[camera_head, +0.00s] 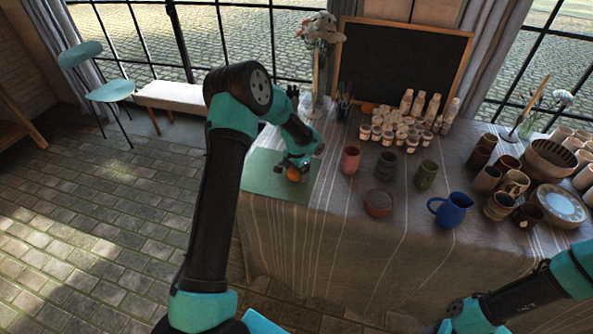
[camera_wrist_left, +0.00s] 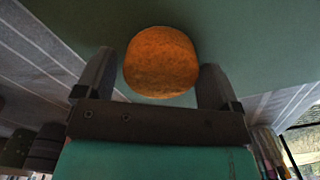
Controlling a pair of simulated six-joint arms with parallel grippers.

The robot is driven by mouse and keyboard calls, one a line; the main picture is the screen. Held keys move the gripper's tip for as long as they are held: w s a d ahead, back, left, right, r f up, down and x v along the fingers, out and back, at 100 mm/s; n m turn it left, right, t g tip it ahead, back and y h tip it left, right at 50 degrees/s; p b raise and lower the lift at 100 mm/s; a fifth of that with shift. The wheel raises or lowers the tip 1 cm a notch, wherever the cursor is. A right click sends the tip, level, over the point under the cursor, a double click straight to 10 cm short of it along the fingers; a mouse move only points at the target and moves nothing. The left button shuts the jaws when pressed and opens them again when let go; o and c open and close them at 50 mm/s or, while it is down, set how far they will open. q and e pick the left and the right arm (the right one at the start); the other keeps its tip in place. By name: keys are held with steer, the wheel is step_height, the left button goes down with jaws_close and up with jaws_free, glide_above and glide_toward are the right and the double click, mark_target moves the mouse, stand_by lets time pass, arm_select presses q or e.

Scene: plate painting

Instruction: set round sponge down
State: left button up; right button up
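The round orange sponge (camera_head: 294,174) is at the green mat (camera_head: 262,180) on the table's left end, under my left gripper (camera_head: 293,166). In the left wrist view the sponge (camera_wrist_left: 161,62) lies between the two fingers of my left gripper (camera_wrist_left: 155,75), with the mat behind it. A narrow gap shows between the sponge and the left finger; its other side is close to the right finger, and I cannot tell if they touch. The fingers stand apart. My right arm shows at the lower right, but its fingers are out of view.
A pink cup (camera_head: 350,160), a reddish bowl (camera_head: 378,203), dark cups and a blue jug (camera_head: 451,209) stand right of the mat. A vase of flowers (camera_head: 319,60) and a pencil holder (camera_head: 343,106) stand behind. The mat's front part is clear, near the table edge.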

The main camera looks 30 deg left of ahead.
arm_select(q)
steer(key=shift+r, duration=0.1)
step_height(320, 180, up, 12)
steer(key=shift+r, duration=0.1)
stand_by(0.7)
stand_by(0.5)
